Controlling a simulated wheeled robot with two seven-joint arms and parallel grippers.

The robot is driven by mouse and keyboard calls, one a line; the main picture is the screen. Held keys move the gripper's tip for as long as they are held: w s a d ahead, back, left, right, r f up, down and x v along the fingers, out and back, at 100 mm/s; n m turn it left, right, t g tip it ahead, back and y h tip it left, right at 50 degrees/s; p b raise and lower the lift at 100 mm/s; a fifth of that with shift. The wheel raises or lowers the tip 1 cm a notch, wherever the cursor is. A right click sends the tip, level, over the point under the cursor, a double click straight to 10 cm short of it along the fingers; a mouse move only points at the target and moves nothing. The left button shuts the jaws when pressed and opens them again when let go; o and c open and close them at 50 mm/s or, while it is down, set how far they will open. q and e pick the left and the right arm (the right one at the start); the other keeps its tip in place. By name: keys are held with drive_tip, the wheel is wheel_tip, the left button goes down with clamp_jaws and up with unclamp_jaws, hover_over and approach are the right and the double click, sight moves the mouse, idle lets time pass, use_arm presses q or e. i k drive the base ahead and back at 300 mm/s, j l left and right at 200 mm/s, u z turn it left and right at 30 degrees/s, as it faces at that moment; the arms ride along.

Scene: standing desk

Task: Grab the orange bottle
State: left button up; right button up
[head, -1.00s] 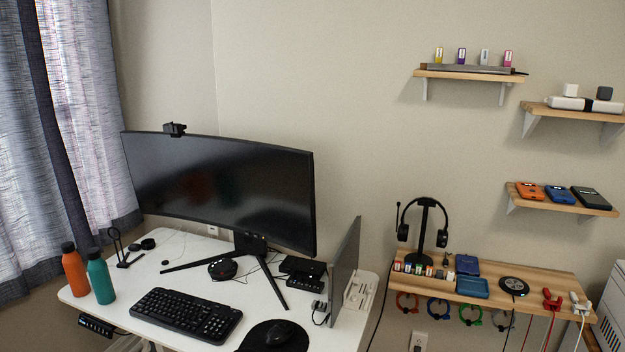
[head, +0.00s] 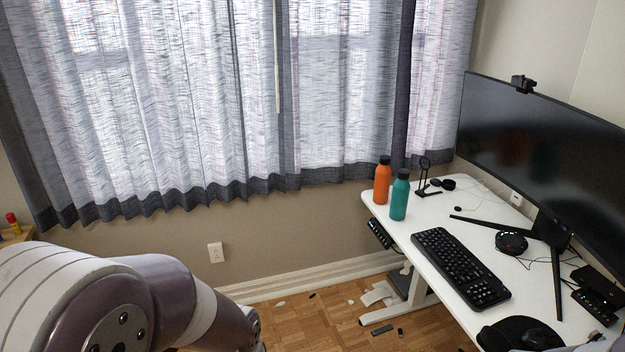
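The orange bottle (head: 382,182) with a black cap stands upright on the white desk (head: 446,263), near its far left corner. A teal bottle (head: 400,197) with a dark cap stands just to its right and a little nearer. My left arm shows at the lower left, well apart from the bottles, but its gripper is out of the picture. My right gripper is not in view.
A keyboard (head: 460,268), a monitor (head: 555,150), a small black stand (head: 424,178) and a mouse (head: 537,335) are on the desk. Curtains (head: 200,100) hang behind. Small items lie on the wooden floor (head: 300,318) left of the desk.

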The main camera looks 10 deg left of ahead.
sight(382, 185)
drive_tip(key=i+z, duration=0.15)
drive_tip(key=z, duration=0.25)
drive_tip(key=i+j+z, duration=0.1)
drive_tip(key=z, duration=0.25)
drive_tip(key=i+j+z, duration=0.1)
drive_tip(key=z, duration=0.3)
drive_tip(key=j, duration=0.1)
